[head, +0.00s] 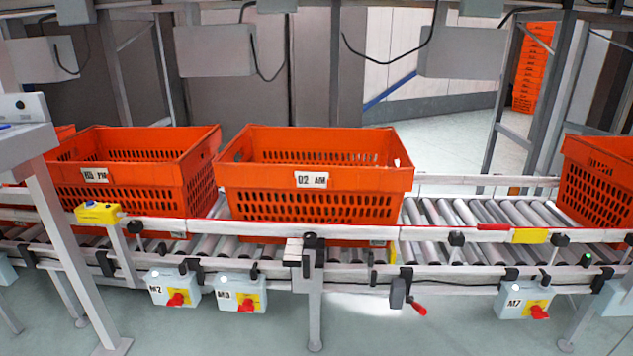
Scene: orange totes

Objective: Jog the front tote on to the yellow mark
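An orange tote (313,205) with a white label stands upright on the roller conveyor in the middle of the head view. A yellow mark (530,236) is on the near rail, to the right of this tote and apart from it. A red mark (493,227) adjoins it on the left. A narrow yellow strip (393,252) is on the rail near the tote's lower right corner. A yellow box with buttons (98,212) sits on the near rail at left. Neither of my grippers is in view.
Another orange tote (130,170) stands close on the left, with part of one behind it. A tote (600,185) is cut off at the right edge. Bare rollers (470,215) lie between.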

